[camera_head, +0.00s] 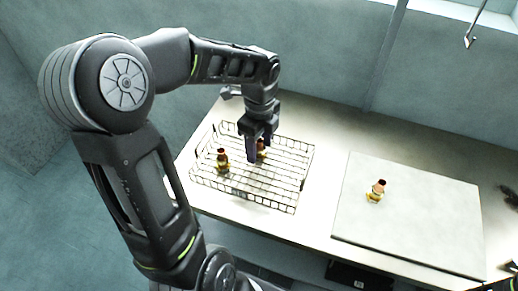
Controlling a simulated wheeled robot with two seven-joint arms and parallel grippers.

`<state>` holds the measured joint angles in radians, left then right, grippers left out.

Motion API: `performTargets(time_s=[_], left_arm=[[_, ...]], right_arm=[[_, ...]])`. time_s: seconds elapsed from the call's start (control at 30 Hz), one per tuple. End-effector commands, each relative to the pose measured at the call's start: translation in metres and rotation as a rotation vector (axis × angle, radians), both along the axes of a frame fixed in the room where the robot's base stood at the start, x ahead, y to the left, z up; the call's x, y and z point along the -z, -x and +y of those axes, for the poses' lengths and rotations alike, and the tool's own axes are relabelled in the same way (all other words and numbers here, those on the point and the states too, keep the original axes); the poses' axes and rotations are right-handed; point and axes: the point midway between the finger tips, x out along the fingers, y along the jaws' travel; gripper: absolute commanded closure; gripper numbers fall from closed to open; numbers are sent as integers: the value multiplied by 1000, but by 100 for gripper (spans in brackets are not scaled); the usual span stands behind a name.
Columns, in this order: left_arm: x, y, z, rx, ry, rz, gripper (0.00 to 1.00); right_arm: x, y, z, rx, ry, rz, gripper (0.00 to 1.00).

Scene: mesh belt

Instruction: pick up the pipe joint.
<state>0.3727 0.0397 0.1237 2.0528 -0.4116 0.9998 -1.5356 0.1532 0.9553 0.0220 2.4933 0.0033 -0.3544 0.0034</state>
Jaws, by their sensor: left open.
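My left gripper (260,151) is open and points down over the wire mesh basket (302,186). A small brass-coloured pipe joint with a dark reddish top (262,147) is at its fingers, partly hidden by them. I cannot tell whether the fingers touch it. A second similar pipe joint (222,161) stands in the basket to the left of the gripper. My right gripper does not show.
The basket has low wire walls and sits on a light worktop (329,131). The flat pale board (407,235) lies to its right, mostly bare. A wall (320,60) runs behind the worktop. A dark patch shows at the far right edge, unclear.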

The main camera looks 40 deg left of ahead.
Motion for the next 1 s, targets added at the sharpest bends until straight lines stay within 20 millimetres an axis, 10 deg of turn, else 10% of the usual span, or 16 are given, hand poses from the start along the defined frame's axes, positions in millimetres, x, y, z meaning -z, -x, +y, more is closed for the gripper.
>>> performTargets(time_s=[0.27,1.0], left_arm=[[0,0,0,0,0,0,48],[0,0,0,0,0,0,100]], right_arm=[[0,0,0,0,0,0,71],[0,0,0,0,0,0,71]])
